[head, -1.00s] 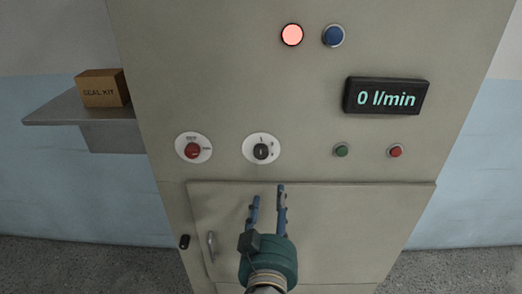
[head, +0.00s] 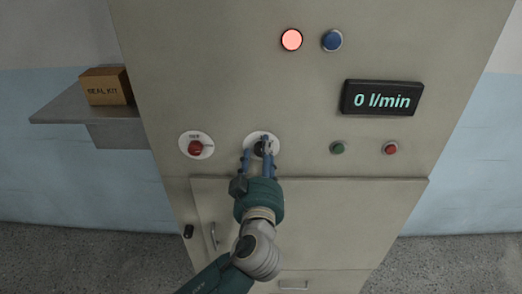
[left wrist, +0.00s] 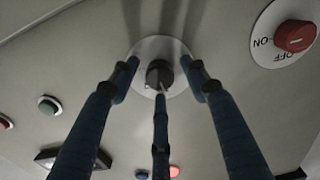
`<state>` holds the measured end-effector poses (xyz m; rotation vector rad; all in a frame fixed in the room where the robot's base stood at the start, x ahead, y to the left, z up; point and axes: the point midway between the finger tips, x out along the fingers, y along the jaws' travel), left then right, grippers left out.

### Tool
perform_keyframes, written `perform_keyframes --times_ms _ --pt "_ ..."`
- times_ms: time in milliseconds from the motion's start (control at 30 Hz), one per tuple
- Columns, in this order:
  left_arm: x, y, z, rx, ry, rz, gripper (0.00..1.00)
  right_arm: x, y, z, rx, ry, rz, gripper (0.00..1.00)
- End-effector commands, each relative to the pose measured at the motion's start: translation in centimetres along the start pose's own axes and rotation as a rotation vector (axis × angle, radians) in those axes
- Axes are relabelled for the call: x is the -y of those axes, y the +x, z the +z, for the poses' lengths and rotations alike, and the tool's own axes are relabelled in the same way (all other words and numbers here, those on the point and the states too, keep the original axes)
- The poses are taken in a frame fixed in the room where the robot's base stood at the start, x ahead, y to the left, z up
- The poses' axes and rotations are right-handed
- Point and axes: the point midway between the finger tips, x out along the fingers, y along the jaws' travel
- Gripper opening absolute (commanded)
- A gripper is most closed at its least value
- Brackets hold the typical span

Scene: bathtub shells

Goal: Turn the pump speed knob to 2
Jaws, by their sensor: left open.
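The pump speed knob (head: 262,148) is a small black knob on a round white dial plate (head: 275,139) on the grey cabinet front. In the left wrist view the black knob (left wrist: 158,74) sits between my spread fingers. My left gripper (head: 257,154) is open, its blue fingertips beside the knob and partly covering the dial in the head view. In the left wrist view the left gripper (left wrist: 160,66) has fingers on both sides with gaps to the knob and a third finger below it. The dial numbers are not readable. My right gripper is not in view.
A red switch (head: 195,148) on a white plate is left of the dial. Green (head: 338,148) and red (head: 391,149) buttons are to its right. The display (head: 382,98) reads 0 l/min. A red lamp (head: 291,40) glows beside a blue button (head: 332,40). A box (head: 106,87) sits on a shelf.

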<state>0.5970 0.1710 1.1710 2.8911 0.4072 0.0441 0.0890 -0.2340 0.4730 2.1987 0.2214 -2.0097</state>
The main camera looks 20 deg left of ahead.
Motion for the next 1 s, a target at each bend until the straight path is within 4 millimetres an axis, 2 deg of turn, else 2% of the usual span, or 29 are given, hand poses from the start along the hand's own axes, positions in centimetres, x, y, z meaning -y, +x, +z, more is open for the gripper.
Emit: perform_keyframes --times_ms 267,400,500,767,1000 --pt "0.01 0.15 0.05 0.0 0.0 0.0 0.46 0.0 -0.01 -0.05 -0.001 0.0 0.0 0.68" --pt "0.01 0.13 0.04 0.0 0.0 0.0 0.18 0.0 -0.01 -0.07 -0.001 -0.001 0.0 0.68" --pt "0.01 0.13 0.03 0.0 0.0 0.0 0.01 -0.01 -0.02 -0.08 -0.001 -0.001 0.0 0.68" --pt "0.02 0.12 0.07 0.0 0.019 -0.001 0.01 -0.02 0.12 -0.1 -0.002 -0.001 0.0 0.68" --pt "0.06 0.13 0.1 -0.001 0.122 -0.002 0.01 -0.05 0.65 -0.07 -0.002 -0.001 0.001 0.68"
